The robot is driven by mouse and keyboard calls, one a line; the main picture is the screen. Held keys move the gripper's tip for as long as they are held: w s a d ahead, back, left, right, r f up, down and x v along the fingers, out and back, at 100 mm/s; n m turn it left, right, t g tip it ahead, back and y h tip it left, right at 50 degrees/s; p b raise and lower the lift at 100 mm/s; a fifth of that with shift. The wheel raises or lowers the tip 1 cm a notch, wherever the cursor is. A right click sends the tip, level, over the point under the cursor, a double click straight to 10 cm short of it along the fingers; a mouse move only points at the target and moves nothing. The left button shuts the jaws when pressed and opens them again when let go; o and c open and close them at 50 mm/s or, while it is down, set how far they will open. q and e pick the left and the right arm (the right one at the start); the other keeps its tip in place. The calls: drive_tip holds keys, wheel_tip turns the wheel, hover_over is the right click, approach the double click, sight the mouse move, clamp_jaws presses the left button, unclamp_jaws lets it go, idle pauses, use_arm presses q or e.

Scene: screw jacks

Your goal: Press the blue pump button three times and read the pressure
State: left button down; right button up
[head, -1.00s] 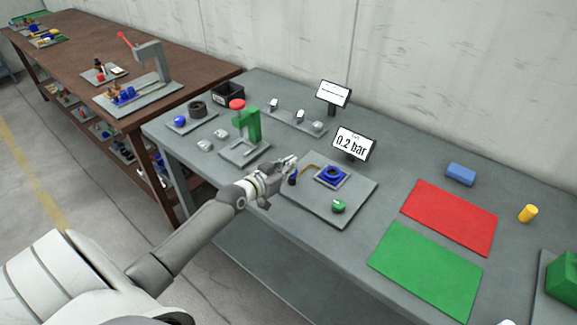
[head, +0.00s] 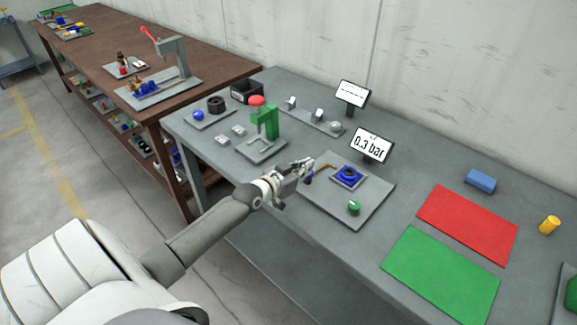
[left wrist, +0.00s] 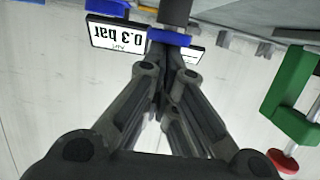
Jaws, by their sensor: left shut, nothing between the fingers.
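The blue pump button (head: 308,179) stands on a dark stem at the left edge of a grey base plate (head: 330,212). In the left wrist view the button (left wrist: 168,36) is right at the fingertips. My left gripper (head: 306,168) is shut and empty, with its tips at the button; whether they touch cannot be told. The pressure display (head: 371,145) behind the plate reads 0.3 bar. It also shows upside down in the left wrist view (left wrist: 115,35). A blue ring-shaped part (head: 347,176) and a green knob (head: 354,207) are on the plate.
A green clamp stand (head: 266,124) with a red top is left of the plate. A second display (head: 353,94) stands behind.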

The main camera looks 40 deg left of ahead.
use_arm(q)
wheel_tip(320, 180, up, 4)
drive_tip(key=shift+f+p, duration=0.1)
drive_tip(key=shift+p, duration=1)
drive_tip(key=d+b+v, duration=0.1)
drive_tip(key=b+v, duration=0.1)
drive_tip(key=v, duration=0.8)
drive_tip(key=shift+a, duration=0.45)
use_arm(e)
drive_tip(key=shift+s+r, duration=0.25)
drive_tip(key=shift+s, duration=0.1)
drive_tip(key=shift+s+d, duration=0.1)
drive_tip(key=shift+s, duration=0.05)
